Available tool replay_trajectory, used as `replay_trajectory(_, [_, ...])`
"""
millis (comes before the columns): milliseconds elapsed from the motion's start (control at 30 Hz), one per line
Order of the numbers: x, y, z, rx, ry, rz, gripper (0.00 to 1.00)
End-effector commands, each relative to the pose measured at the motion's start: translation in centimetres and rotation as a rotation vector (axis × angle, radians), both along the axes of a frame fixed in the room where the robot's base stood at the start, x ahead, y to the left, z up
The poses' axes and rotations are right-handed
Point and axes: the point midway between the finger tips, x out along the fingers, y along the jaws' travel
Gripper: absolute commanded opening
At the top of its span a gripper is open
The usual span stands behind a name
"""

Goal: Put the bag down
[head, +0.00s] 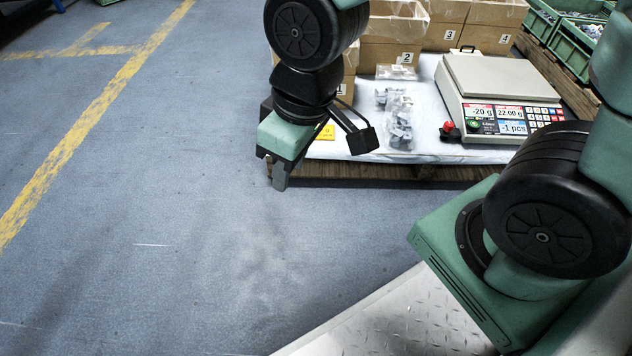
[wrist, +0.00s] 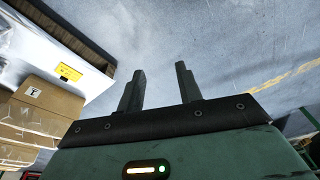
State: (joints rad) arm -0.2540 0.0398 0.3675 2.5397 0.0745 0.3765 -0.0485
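A clear plastic bag of grey metal parts (head: 401,122) lies on the white table top, left of the scale. A few loose-looking grey parts (head: 384,96) show just behind it. My gripper (head: 278,181) hangs at the table's left front corner, pointing down, to the left of the bag and apart from it. In the wrist view my gripper (wrist: 158,88) has its two fingers apart, with only grey floor between them. The bag does not show in the wrist view.
A counting scale (head: 505,95) stands on the table (head: 350,153), right of the bag. Numbered cardboard boxes (head: 390,55) line the back. A yellow card (head: 325,133) lies near the left edge. Green crates (head: 565,40) stand at the back right. The floor at left is clear.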

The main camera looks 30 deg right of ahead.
Motion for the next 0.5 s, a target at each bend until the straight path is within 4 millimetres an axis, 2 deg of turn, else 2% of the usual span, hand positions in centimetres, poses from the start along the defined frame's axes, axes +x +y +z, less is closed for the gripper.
replay_trajectory(33, [-2.1,0.4,1.0,-0.023,0.026,0.028,0.35])
replay_trajectory(100, [-4.5,0.4,1.8,-0.055,0.068,0.048,0.35])
replay_trajectory(200, [-6.6,0.2,2.5,-0.085,0.107,0.064,0.35])
replay_trajectory(300, [-7.4,0.0,2.8,-0.096,0.122,0.067,0.35])
replay_trajectory(500, [-7.4,0.0,2.8,-0.098,0.125,0.066,0.35])
